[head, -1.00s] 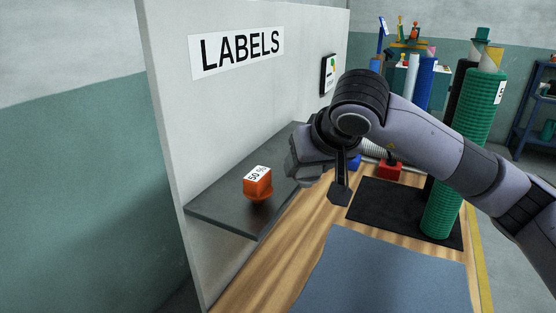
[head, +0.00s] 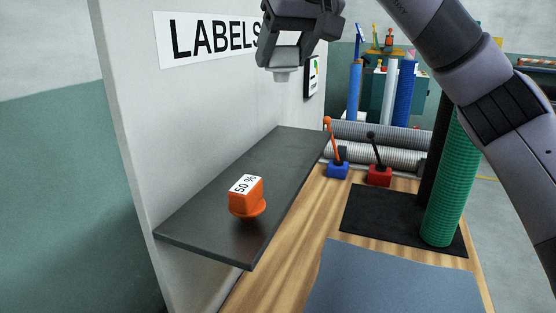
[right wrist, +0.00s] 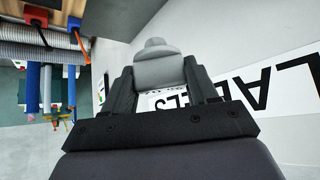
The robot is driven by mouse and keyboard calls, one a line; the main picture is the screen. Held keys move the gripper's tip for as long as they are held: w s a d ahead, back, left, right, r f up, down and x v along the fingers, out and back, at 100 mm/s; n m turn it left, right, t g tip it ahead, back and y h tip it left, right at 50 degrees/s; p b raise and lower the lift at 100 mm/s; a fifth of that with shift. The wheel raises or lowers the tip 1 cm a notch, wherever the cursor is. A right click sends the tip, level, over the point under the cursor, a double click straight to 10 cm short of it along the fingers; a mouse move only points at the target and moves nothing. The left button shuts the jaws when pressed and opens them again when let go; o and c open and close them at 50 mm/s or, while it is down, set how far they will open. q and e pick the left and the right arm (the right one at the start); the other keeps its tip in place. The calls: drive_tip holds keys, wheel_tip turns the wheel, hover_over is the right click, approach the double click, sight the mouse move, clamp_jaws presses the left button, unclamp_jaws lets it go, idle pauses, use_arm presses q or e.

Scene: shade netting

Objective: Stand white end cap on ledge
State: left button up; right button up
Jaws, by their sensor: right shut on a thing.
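The white end cap (head: 286,74) looks light grey. It is held in my right gripper (head: 284,56), high above the far part of the ledge, in front of the LABELS panel. In the right wrist view the end cap (right wrist: 158,66) sits between the two dark fingers, its narrower rounded knob pointing away from the palm. The dark grey ledge (head: 278,155) sticks out from the panel, well below the cap, with clear space between them. My left gripper does not show.
An orange end cap (head: 246,197) with a "50 %" label stands on the near half of the ledge. The ledge's far half is bare.

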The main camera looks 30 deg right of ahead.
wheel_tip(320, 180, down, 12)
drive_tip(key=shift+f+b, duration=0.1)
drive_tip(key=shift+b, duration=0.85)
wheel_tip(320, 180, down, 4)
drive_tip(key=shift+d+f+b, duration=0.1)
drive_tip(key=shift+f+b, duration=0.1)
drive_tip(key=shift+b, duration=0.15)
drive_tip(key=shift+f, duration=0.15)
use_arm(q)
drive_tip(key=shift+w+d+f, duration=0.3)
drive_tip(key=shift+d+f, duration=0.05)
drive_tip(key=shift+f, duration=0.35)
use_arm(e)
drive_tip(key=o, duration=1.4)
drive_tip(key=shift+f, duration=0.1)
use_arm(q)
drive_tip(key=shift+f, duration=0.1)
